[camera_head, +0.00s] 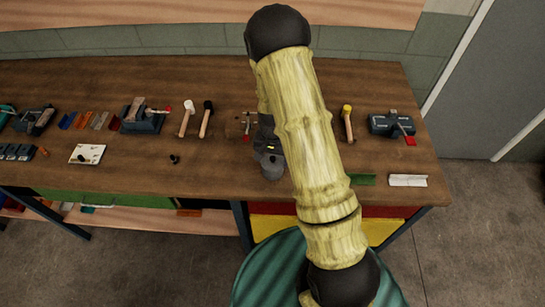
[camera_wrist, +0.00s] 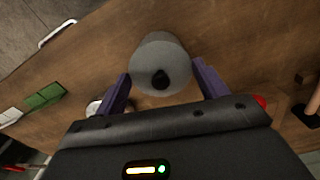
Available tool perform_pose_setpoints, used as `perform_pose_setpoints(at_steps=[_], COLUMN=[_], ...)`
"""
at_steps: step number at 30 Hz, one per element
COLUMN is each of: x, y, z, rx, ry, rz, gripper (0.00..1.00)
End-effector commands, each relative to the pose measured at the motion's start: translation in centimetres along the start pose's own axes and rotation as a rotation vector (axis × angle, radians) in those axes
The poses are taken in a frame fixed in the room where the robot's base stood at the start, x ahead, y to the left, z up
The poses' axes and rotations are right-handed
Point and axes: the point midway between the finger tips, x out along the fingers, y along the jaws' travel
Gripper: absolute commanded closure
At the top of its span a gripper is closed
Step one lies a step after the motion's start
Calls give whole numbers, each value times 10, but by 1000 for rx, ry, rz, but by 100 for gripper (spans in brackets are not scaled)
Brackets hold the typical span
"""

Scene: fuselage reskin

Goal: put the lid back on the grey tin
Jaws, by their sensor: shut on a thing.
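The grey tin (camera_head: 272,170) stands near the front edge of the workbench, below my gripper (camera_head: 265,148). In the wrist view the grey round body of the tin (camera_wrist: 160,48) lies between the two purple fingers of my gripper (camera_wrist: 162,70). The lid with its black knob (camera_wrist: 160,80) is at the end nearest the camera. My arm hides part of the bench around the tin.
Two mallets (camera_head: 188,118) and a dark block with a red part (camera_head: 142,118) stand left of my arm. A yellow-headed mallet (camera_head: 347,122), another dark block (camera_head: 390,124) and a white angled piece (camera_head: 407,180) are to the right. A small black object (camera_head: 174,159) lies left of the tin, with bare wood between.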

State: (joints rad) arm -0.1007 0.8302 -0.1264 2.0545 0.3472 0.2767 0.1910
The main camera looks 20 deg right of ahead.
Motion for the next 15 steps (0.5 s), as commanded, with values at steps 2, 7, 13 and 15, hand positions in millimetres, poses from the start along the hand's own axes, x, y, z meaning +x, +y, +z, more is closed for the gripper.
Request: perform_pose_setpoints(at_steps=[2, 7, 13, 15], x=[0, 0, 0, 0], y=[0, 0, 0, 0], z=[0, 0, 0, 0], rx=[0, 0, 0, 0], ry=[0, 0, 0, 0], rz=[0, 0, 0, 0], gripper=[49, 14, 3, 3])
